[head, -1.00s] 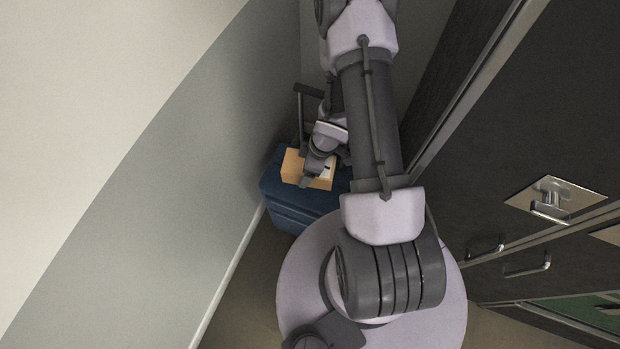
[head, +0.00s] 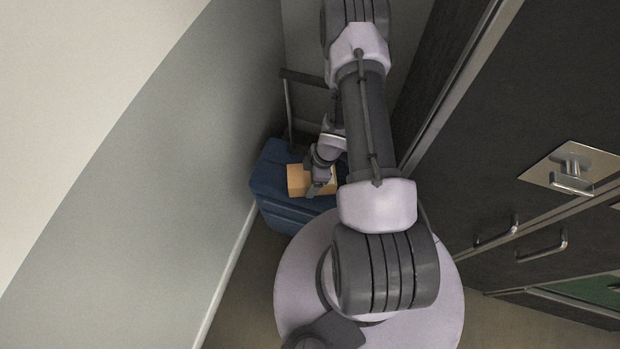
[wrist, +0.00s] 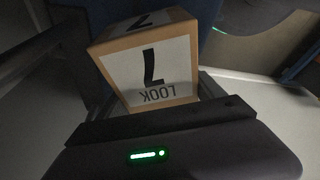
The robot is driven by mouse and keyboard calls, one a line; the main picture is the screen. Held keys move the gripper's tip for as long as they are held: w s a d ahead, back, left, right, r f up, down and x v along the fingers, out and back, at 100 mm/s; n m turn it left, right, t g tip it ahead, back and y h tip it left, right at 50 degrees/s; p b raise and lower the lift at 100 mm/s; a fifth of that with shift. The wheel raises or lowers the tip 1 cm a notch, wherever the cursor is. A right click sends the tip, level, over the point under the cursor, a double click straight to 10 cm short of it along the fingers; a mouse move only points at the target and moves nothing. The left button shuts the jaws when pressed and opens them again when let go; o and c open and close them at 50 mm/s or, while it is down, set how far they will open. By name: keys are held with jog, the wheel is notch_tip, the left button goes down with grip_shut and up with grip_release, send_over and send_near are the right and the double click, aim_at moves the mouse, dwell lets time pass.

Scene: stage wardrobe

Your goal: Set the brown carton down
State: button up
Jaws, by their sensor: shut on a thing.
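The brown carton (head: 297,181) is a small box, seen in the head view over the top of a blue suitcase (head: 270,176). My gripper (head: 318,187) is shut on the carton, with a dark finger across its right part. In the wrist view the carton (wrist: 185,50) fills the upper middle, showing white labels with a black 7 and the word LOOK upside down. I cannot tell whether its underside touches the suitcase. My arm hides part of the suitcase's right side.
The suitcase's raised pull handle (head: 289,108) stands behind the carton. A grey wall (head: 190,160) runs close along the left. Dark cabinets (head: 510,130) with metal handles (head: 572,170) stand on the right. A narrow strip of floor (head: 250,270) is bare in front of the suitcase.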

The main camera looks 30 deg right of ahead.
jog(key=o, duration=1.9)
jog(key=p+v, duration=0.7)
jog(key=v, duration=0.5)
jog(key=shift+w+r+p, duration=0.1)
jog(key=shift+r+p, duration=0.1)
jog(key=shift+p, duration=0.15)
jog(key=shift+a+f, duration=0.1)
